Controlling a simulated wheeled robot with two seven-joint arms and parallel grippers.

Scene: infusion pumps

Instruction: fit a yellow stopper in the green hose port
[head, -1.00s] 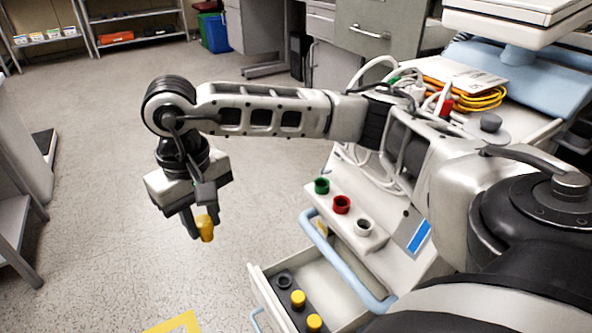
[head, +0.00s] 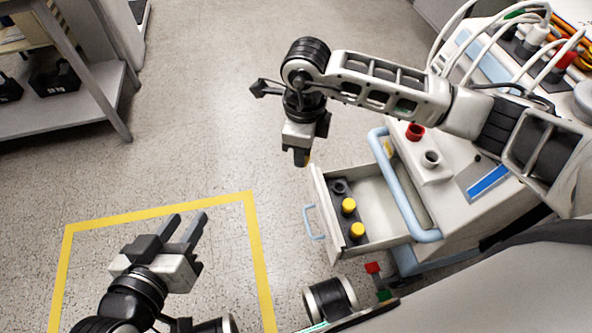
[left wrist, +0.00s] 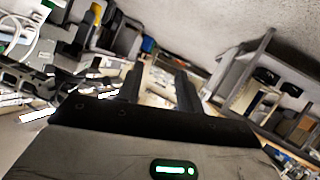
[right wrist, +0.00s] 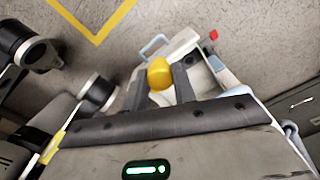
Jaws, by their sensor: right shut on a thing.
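My right gripper (head: 301,161) is shut on a yellow stopper (head: 308,160), held in the air left of the cart, near the open drawer. The stopper also shows between the fingers in the right wrist view (right wrist: 159,73). The green hose port (head: 405,105) is mostly hidden behind my right arm; only a bit of green shows through a gap in the arm. My left gripper (head: 188,216) is open and empty at the lower left, over the floor.
The open drawer (head: 385,205) holds a dark rack with two yellow stoppers (head: 348,205) and an empty hole. A blue rail (head: 392,180) runs along the cart front. White hoses (head: 492,40) loop at the upper right. Open floor lies left of the cart.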

